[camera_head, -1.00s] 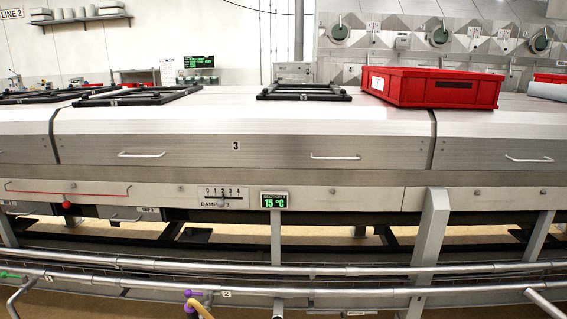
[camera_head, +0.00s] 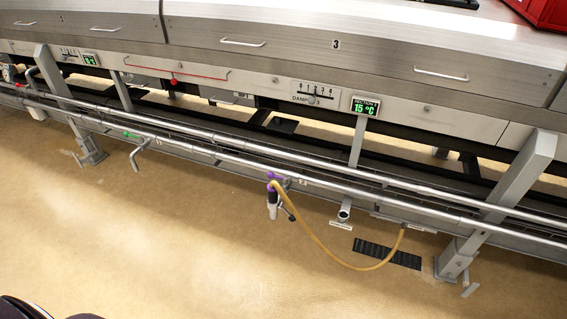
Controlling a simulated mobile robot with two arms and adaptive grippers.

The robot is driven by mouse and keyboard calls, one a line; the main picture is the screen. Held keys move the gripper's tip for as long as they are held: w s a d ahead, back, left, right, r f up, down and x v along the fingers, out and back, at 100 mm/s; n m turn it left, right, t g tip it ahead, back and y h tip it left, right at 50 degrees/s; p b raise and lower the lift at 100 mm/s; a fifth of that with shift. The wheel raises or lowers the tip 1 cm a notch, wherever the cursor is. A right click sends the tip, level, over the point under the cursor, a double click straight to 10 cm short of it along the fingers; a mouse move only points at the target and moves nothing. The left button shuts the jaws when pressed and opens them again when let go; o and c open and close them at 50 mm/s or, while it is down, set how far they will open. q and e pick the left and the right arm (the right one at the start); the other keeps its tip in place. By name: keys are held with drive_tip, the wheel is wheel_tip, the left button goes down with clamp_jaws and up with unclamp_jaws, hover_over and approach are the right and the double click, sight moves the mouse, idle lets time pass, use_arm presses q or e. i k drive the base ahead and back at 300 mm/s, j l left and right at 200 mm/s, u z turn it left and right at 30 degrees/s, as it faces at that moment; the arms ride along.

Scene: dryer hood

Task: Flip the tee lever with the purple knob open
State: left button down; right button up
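A purple-knobbed tee lever (camera_head: 270,176) sits on the lower steel pipe, near the middle of the head view. A white and black fitting (camera_head: 273,204) hangs below it, and a yellow hose (camera_head: 323,246) loops from there to the lower right. The lever's exact angle is too small to tell. Neither of my grippers is in view.
Two long steel pipes (camera_head: 400,187) run along the front of the metal hood (camera_head: 300,48). A green-handled valve (camera_head: 130,135) is to the left, a red knob (camera_head: 174,82) above. A steel leg (camera_head: 512,190) stands at right. The tan floor (camera_head: 140,235) in front is clear.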

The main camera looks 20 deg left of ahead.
sight(271, 175)
drive_tip(key=i+j, duration=0.5)
drive_tip(key=j, duration=0.15)
drive_tip(key=i+j, duration=0.45)
drive_tip(key=j, duration=0.15)
